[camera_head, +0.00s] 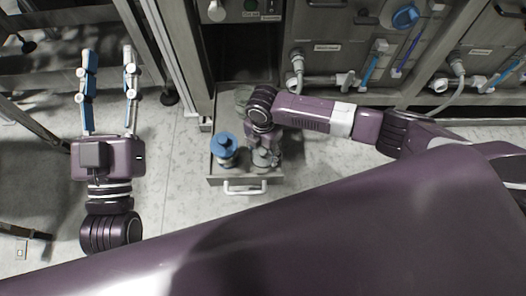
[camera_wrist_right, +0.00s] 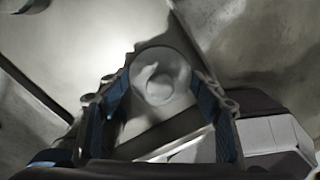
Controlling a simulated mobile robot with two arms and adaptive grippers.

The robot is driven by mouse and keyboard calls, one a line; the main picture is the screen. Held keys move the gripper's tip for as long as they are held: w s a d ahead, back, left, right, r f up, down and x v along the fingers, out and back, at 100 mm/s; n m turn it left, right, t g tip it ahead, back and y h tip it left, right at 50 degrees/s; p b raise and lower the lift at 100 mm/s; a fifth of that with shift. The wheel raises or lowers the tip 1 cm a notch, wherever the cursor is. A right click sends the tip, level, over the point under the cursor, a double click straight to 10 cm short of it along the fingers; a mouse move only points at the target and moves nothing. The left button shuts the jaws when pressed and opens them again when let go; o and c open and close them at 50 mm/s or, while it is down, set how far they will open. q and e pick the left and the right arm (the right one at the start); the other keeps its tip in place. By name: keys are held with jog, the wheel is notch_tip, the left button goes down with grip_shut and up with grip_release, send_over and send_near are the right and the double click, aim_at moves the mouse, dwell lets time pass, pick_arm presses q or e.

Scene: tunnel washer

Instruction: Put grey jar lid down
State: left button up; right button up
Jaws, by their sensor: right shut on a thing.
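In the right wrist view, a round grey lid (camera_wrist_right: 160,85) with a lighter raised centre sits between the fingertips of my right gripper (camera_wrist_right: 161,97), which is shut on it. In the head view, my right gripper (camera_head: 264,158) points down over the right part of an open drawer (camera_head: 216,180); the arm above mostly hides what it holds. I cannot tell if the lid touches anything below. My left gripper (camera_head: 107,62) is open and empty, over the floor at the left.
A blue-topped jar (camera_head: 224,146) stands in the drawer, left of my right gripper. The drawer's pale handle (camera_head: 245,187) faces the front. Machine panels (camera_head: 330,50) with pipes stand behind. A metal frame (camera_head: 165,45) is at the back left. Floor left of the drawer is clear.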

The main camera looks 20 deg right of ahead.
jog(key=shift+f, duration=0.1)
jog(key=o, duration=0.9)
